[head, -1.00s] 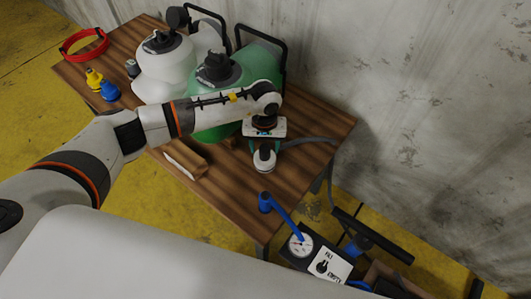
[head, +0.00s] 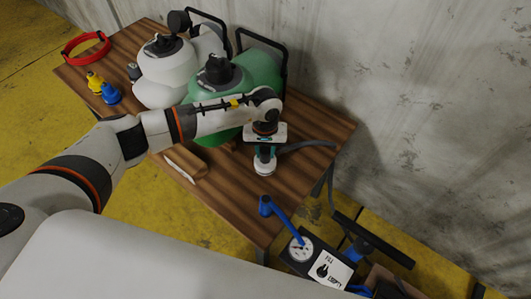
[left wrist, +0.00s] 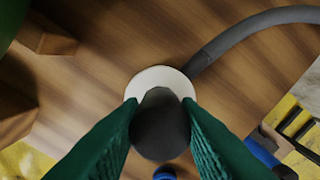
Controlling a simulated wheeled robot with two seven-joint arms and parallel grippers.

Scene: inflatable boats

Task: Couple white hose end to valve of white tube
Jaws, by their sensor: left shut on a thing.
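The white hose end (head: 264,169) stands on the wooden table in front of the green tube, with its white rim lowest and a dark grey body above. My left gripper (head: 265,153) points down and is shut on it. In the left wrist view, the green fingers (left wrist: 161,125) press on both sides of the dark body, above the white rim (left wrist: 160,77). A grey hose (left wrist: 250,27) runs off from it. The white tube (head: 165,92) stands at the back left of the table, with its dark valve (head: 160,44) on top. My right gripper is out of view.
The green tube (head: 262,75) stands between the white tube and my gripper. Yellow (head: 95,81) and blue (head: 111,93) hose ends and a red ring (head: 86,46) are at the left. A wooden block (head: 186,163) lies at the front edge. A gauge pump (head: 301,249) stands below right.

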